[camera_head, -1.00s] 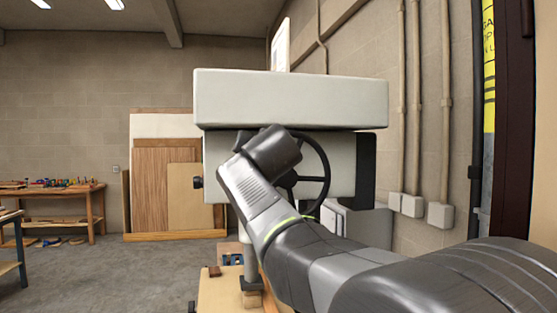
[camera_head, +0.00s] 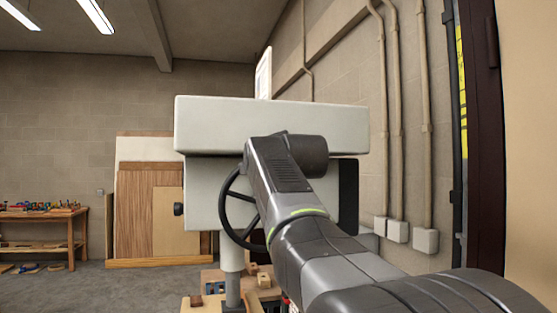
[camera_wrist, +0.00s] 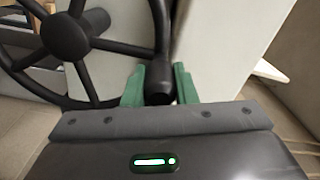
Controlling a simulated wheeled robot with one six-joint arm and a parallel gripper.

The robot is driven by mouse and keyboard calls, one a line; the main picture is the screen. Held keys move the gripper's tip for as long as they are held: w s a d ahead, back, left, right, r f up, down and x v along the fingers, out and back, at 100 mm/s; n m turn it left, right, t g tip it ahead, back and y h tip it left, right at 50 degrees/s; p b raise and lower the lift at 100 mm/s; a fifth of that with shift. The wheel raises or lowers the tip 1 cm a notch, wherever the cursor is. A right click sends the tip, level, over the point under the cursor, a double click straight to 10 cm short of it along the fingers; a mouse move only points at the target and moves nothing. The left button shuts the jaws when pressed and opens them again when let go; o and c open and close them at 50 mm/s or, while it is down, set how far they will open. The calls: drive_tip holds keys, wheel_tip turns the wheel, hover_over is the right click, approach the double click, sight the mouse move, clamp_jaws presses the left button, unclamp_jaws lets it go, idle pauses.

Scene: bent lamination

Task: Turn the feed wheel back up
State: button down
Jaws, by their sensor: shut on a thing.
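The feed wheel (camera_head: 222,207) is a black spoked wheel on the front of the pale grey machine head (camera_head: 205,195). In the head view my arm covers its right part. In the wrist view the wheel (camera_wrist: 65,36) fills the upper left, with its hub and spokes clear. My gripper (camera_wrist: 159,84) has green fingers on both sides of the wheel's dark round handle at the right of the rim, and is shut on it. In the head view my arm hides the fingers and the handle.
A grey column (camera_head: 232,290) stands below the machine head, with wooden blocks (camera_head: 265,277) beside it. Wooden panels (camera_head: 150,215) lean on the back wall. A workbench (camera_head: 45,213) stands far left. Pipes and boxes (camera_head: 397,231) line the right wall.

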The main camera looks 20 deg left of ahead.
drive_tip(key=shift+w+d+m, duration=0.4)
drive_tip(key=shift+d+m, duration=0.3)
drive_tip(key=shift+m, duration=0.1)
drive_tip(key=c, duration=1.2)
unclamp_jaws()
drive_tip(key=shift+d, duration=0.1)
drive_tip(key=shift+o, duration=0.2)
drive_tip(key=b+v, duration=0.2)
drive_tip(key=v, duration=1.1)
drive_tip(key=shift+s+d+b, duration=0.2)
drive_tip(key=shift+s+b, duration=0.05)
drive_tip(key=shift+b, duration=0.05)
